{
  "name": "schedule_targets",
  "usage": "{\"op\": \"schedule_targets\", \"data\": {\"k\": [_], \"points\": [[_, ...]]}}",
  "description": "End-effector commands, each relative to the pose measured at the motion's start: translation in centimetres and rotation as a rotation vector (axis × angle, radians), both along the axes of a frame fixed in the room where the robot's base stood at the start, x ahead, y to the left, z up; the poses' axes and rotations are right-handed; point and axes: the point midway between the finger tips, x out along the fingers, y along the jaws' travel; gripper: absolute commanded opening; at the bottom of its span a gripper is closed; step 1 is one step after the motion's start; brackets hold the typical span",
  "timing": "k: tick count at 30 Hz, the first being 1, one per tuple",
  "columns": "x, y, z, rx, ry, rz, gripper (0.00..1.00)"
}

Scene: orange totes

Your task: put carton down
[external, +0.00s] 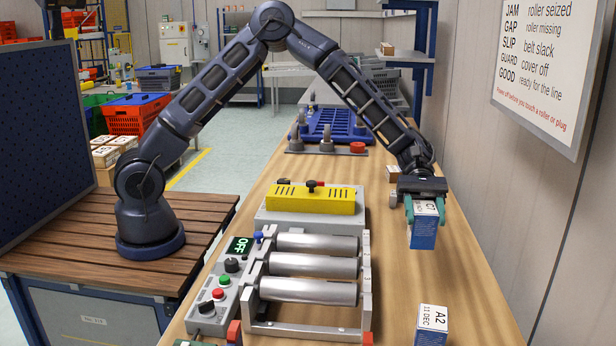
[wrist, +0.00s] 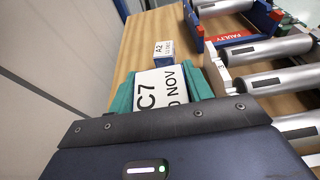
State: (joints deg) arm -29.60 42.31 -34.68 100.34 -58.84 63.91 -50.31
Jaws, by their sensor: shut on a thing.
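My gripper (external: 424,208) points down over the right side of the wooden bench, with its green fingers shut on a blue-and-white carton (external: 424,232). The carton's label reads C7 in the wrist view (wrist: 160,92), with a date ending in NOV. It hangs upright in the external view. Whether its underside touches the bench I cannot tell. A second blue-and-white carton marked A2 (external: 431,325) stands on the bench nearer the external camera; it also shows in the wrist view (wrist: 163,60), beyond the held carton.
A roller unit (external: 315,291) with a control box (external: 219,293) showing OFF stands left of the held carton. A yellow block (external: 310,198) sits behind the rollers. A blue tray (external: 335,127) lies farther back. Bare bench (external: 465,290) surrounds the A2 carton; a wall runs along the right.

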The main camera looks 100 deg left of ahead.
Motion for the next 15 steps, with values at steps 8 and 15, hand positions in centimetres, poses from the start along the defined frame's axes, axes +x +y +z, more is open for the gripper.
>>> {"op": "schedule_targets", "data": {"k": [8,15], "points": [[0.0,0.0,6.0,0.001,-0.003,0.001,0.19],[0.0,0.0,8.3,0.000,0.001,0.001,0.19]]}}
